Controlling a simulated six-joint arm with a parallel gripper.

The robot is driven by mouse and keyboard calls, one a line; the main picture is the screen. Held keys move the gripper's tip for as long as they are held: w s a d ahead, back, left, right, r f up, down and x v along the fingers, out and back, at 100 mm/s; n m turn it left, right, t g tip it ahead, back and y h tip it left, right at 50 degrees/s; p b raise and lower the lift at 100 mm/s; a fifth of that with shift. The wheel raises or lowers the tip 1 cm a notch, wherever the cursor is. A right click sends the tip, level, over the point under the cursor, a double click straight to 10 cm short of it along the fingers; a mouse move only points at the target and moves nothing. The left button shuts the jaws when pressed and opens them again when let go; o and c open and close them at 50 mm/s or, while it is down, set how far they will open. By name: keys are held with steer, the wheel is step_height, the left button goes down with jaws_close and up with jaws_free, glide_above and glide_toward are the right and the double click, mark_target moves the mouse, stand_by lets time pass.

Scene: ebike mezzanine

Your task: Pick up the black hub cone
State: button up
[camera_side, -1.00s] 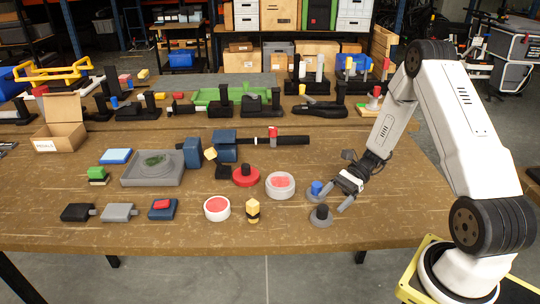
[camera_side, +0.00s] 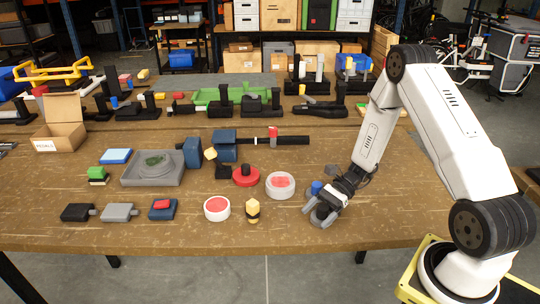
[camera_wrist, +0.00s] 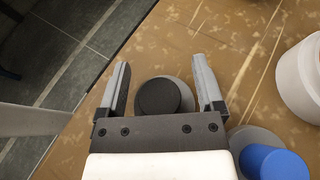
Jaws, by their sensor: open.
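The black hub cone (camera_wrist: 159,97) is a dark round top on a grey round base. In the wrist view it lies between the two open fingers of my gripper (camera_wrist: 162,88), with a gap on each side. In the side view my gripper (camera_side: 317,216) is low over the front right of the table, around the cone (camera_side: 322,211), which is partly hidden by the fingers. My gripper holds nothing.
A blue-topped part (camera_wrist: 272,163) on a grey base stands close beside the right finger. A white round container with a red top (camera_side: 280,185) is to the left of it. The table's front edge (camera_side: 300,246) is near.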

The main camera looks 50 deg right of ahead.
stand_by(0.4)
jaws_close()
steer(key=shift+r, duration=0.15)
steer(key=shift+r, duration=0.7)
steer(key=s+a+r, duration=0.2)
steer(key=s+r, duration=0.9)
steer(key=s, duration=0.3)
steer(key=shift+r, duration=0.15)
